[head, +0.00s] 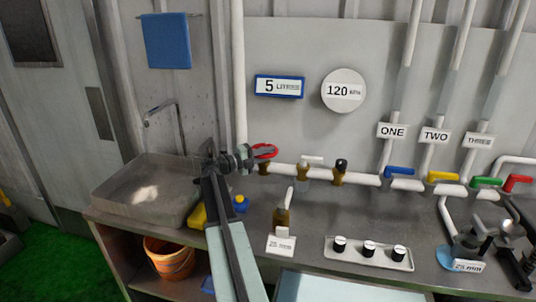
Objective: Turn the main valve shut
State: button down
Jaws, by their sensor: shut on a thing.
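A small red ring-shaped handle (268,148), which looks like the main valve's wheel, sits at the left end of the white horizontal pipe, above a brass fitting. My gripper (257,154) reaches it from the left and is shut on it. The jaws and wrist cover the wheel's left and lower parts. The wheel's turn position cannot be told from this view.
Right along the pipe are a white-handled valve (312,159) and a black-capped fitting (340,166). Blue (399,170), yellow (442,176), green (487,182) and red (518,182) levers follow.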

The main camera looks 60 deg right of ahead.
aim_at(256, 157)
jog(key=shift+s, duration=0.1)
jog(key=c, duration=1.4)
grip_release()
jog(key=shift+o, duration=0.2)
jog(key=v, duration=0.8)
jog(key=shift+d+f, duration=0.1)
